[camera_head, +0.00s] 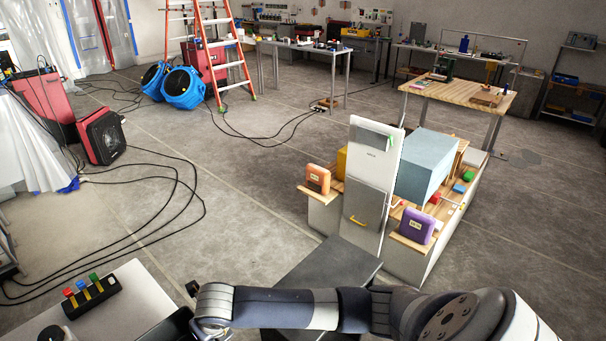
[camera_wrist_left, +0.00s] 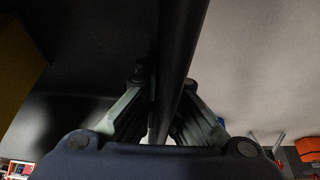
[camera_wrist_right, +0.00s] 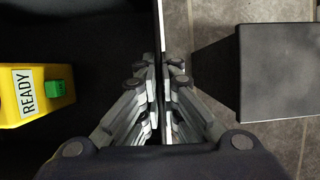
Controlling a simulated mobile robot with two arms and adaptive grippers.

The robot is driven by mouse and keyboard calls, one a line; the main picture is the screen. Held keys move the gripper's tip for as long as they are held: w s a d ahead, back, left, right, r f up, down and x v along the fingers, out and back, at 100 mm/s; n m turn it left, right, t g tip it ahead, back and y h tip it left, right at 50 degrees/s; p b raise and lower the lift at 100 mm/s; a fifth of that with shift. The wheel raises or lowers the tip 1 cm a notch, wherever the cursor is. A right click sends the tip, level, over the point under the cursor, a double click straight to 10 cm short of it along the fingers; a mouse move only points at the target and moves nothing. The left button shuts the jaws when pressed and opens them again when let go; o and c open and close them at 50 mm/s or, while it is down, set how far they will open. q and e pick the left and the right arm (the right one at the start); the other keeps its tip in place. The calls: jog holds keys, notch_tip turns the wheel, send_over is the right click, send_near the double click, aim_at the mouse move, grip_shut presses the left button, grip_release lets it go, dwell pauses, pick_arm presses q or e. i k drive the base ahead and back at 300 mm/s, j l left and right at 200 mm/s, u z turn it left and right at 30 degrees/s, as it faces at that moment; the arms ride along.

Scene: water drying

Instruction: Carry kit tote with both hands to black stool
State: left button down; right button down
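The kit tote is dark. In the right wrist view its wall (camera_wrist_right: 158,25) runs between the fingers of my right gripper (camera_wrist_right: 160,80), which is shut on it. A yellow block marked READY with a green button (camera_wrist_right: 35,93) is inside the tote. In the left wrist view a black tote rim (camera_wrist_left: 182,45) passes between the fingers of my left gripper (camera_wrist_left: 165,85), which is closed on it. The black stool (camera_head: 322,268) is in the head view, partly behind my arm; its top also shows right of the tote in the right wrist view (camera_wrist_right: 280,72). Both grippers are hidden in the head view.
A white table (camera_head: 130,305) with a black button box (camera_head: 91,297) is at lower left. A cart (camera_head: 412,262) with a grey-blue box (camera_head: 424,165) and coloured cases stands just beyond the stool. Cables (camera_head: 165,175) lie on the left floor. The central floor is clear.

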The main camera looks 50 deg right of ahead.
aim_at(322, 282)
jog(key=l+z, duration=0.1)
jog(key=l, duration=0.5)
jog(key=i+l+z, duration=0.1)
jog(key=l, duration=0.5)
jog(key=i+l, duration=0.1)
jog(key=l, duration=0.5)
jog(key=l+z, duration=0.15)
jog(key=l, duration=0.45)
jog(key=i, duration=0.05)
